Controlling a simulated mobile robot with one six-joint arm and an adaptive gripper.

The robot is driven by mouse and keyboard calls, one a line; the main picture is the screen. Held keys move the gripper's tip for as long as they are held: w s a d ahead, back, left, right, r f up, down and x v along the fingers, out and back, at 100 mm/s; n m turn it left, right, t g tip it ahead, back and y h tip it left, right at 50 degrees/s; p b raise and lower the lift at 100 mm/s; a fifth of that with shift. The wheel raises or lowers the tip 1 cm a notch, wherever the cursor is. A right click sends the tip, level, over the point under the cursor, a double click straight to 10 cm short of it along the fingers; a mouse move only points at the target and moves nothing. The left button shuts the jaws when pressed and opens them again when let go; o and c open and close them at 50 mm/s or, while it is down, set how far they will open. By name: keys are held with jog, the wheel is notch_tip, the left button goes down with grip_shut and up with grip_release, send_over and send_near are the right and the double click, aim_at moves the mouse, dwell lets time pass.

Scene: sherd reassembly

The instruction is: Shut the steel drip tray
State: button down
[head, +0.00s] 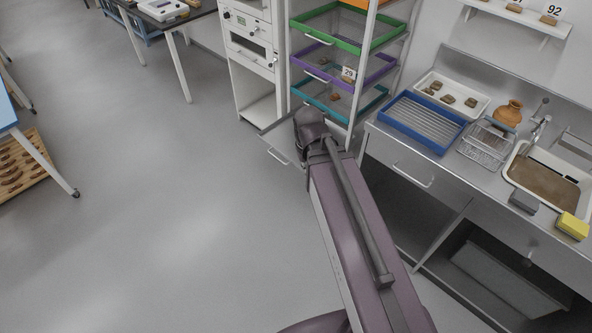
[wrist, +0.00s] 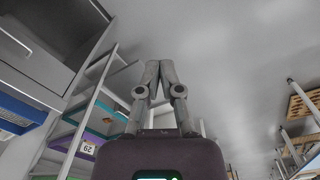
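The steel drip tray (head: 268,141) is a grey tray low at the foot of the rack in the head view. It sticks out from the rack front, with a handle on its front face. My wrist and arm hide its right part. My gripper is hidden behind my wrist in the head view. In the wrist view my gripper (wrist: 158,66) has its two fingers together at the tips, with nothing visible between them. I cannot tell whether it touches the tray.
The rack holds a green tray (head: 333,29), a purple tray (head: 316,76) and a teal tray (head: 312,98) above. A white cabinet (head: 246,40) stands left of it. A steel bench (head: 451,163) with a sink is right.

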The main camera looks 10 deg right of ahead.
jog(key=w+f+n+t+h+b, duration=0.1)
jog(key=w+f+n+h+b, duration=0.1)
jog(key=w+f+n+b, duration=0.6)
jog(key=w+f+n+t+h+b, duration=0.2)
jog(key=w+f+n+b, duration=0.6)
jog(key=w+f+b, duration=0.7)
jog(key=w+a+f+n+t+h+b, duration=0.1)
jog(key=w+f+n+h+b, duration=0.2)
jog(key=f+b, duration=1.9)
jog(key=w+n+b, duration=0.4)
jog(key=w+b, duration=0.1)
jog(key=w, duration=0.4)
jog(key=shift+w+f+n+t, duration=0.15)
jog(key=shift+f+n+t, duration=0.25)
jog(key=shift+f, duration=0.1)
jog(key=w+d+r+b+x, duration=0.1)
jog(key=d+r+b+x, duration=0.1)
jog(key=b+x, duration=0.5)
jog(key=shift+x, duration=2.7)
jog(key=shift+w+a, duration=0.1)
jog(key=shift+w, duration=0.05)
